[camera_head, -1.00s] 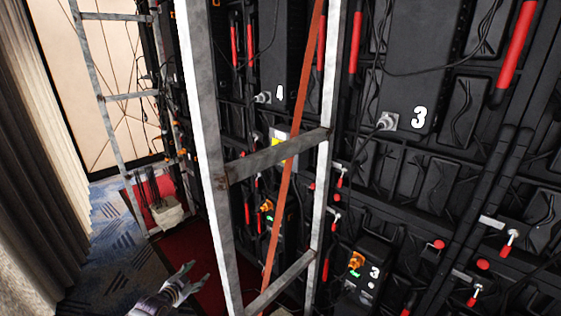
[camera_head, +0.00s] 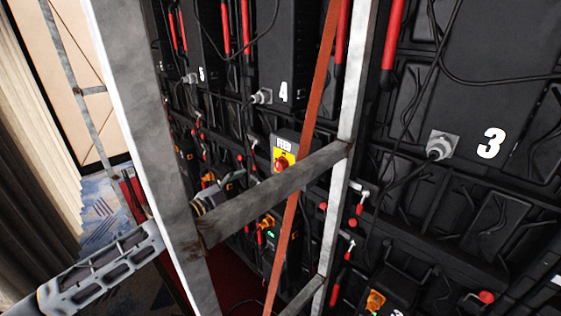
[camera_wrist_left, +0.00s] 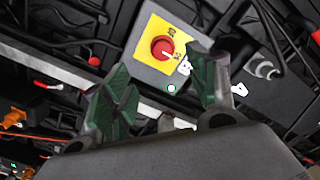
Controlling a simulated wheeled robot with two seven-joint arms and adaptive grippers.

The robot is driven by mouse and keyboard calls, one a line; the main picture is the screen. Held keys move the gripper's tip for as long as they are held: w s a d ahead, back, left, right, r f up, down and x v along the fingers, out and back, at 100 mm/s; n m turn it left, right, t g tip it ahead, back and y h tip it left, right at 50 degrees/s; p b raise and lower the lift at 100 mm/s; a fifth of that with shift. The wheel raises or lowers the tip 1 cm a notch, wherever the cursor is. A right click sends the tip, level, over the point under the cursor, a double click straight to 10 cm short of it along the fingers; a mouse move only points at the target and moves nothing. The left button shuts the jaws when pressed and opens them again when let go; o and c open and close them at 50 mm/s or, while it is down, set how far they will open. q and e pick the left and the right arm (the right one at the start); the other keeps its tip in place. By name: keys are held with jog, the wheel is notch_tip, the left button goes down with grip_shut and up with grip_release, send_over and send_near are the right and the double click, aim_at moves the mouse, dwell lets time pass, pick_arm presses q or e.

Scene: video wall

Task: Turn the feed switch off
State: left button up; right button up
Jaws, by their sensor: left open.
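The feed switch (camera_head: 282,162) is a grey box with a yellow plate, a red rotary knob and a FEED label. It sits on the video wall behind a metal ladder frame, partly covered by a crossbar and an orange strap. It also shows in the left wrist view, its red knob (camera_wrist_left: 162,47) upright on the yellow plate just beyond the fingers. My left gripper (camera_head: 232,182) reaches behind the frame's left post, left of the switch and apart from it. In the wrist view its green-padded fingers (camera_wrist_left: 160,88) are spread and empty. My right gripper is not in view.
The metal frame's left post (camera_head: 150,130) and crossbar (camera_head: 270,195) stand close around my left arm. An orange strap (camera_head: 312,120) slants across the frame. Black numbered boxes, cables and red handles crowd the wall. A curtain (camera_head: 35,170) hangs at the left.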

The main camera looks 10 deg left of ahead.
pick_arm(q)
jog(key=shift+d+r, duration=0.35)
jog(key=shift+r, duration=0.1)
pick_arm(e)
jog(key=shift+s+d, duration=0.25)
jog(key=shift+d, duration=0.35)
pick_arm(q)
jog(key=shift+w, duration=0.1)
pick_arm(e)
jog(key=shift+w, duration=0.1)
pick_arm(q)
jog(key=p, duration=0.2)
send_near(277, 166)
jog(key=shift+x, duration=4.6)
jog(key=shift+w+d, duration=0.2)
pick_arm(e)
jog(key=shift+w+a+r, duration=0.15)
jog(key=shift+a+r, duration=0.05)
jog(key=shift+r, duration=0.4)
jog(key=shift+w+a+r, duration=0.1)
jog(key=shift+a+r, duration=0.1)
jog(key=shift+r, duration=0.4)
